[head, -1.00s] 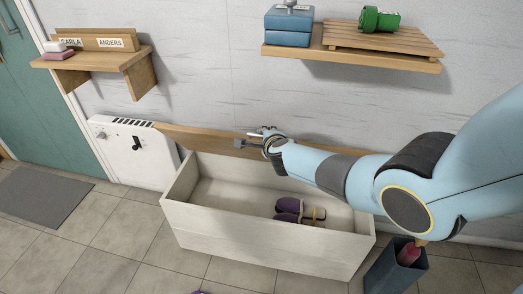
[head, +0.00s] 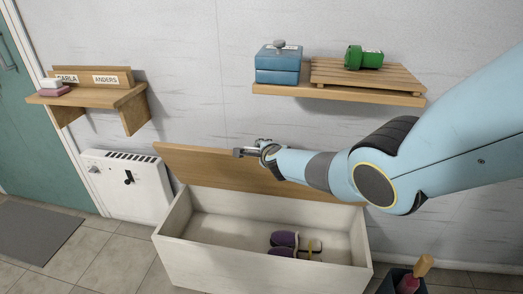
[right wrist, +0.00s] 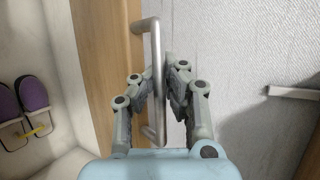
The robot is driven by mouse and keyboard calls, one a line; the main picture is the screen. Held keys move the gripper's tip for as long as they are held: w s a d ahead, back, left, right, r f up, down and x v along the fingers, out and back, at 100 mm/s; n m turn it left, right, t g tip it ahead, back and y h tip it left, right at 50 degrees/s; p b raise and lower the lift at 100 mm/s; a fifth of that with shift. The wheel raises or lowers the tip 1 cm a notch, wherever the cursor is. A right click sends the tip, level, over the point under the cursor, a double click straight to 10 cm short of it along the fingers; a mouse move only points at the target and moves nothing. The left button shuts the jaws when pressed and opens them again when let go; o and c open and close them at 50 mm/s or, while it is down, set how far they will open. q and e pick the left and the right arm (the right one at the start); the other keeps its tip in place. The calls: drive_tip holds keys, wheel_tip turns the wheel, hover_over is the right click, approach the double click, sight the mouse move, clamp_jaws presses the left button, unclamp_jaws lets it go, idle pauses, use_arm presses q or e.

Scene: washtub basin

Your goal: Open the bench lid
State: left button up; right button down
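The white bench (head: 205,262) stands against the wall with its wooden lid (head: 215,168) raised at the back, its inner face showing. A metal handle (right wrist: 156,75) is fixed near the lid's free edge. My right gripper (head: 248,152) is at the lid's top edge. In the right wrist view the right gripper (right wrist: 160,85) has its fingers on either side of the handle bar and looks closed on it. The bench is open, with purple slippers (head: 285,240) inside; they also show in the right wrist view (right wrist: 32,92). My left gripper is out of view.
A shelf with a blue box (head: 278,68) and a green object (head: 363,57) hangs above the lid. A small shelf (head: 100,95) and a white heater (head: 128,180) are at the left. A dark bin (head: 393,283) stands right of the bench.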

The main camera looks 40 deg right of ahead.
drive_tip(key=c, duration=1.4)
unclamp_jaws()
drive_tip(key=shift+s+r, duration=0.1)
drive_tip(key=shift+r, duration=0.05)
drive_tip(key=shift+s+a, duration=0.1)
drive_tip(key=shift+s, duration=0.05)
drive_tip(key=shift+s+a+r, duration=0.1)
drive_tip(key=shift+s+r, duration=0.05)
drive_tip(key=shift+s, duration=0.15)
drive_tip(key=s+a, duration=0.1)
drive_tip(key=s, duration=0.2)
drive_tip(key=s+a, duration=0.2)
drive_tip(key=s, duration=0.2)
drive_tip(key=s+a, duration=0.2)
drive_tip(key=s, duration=0.2)
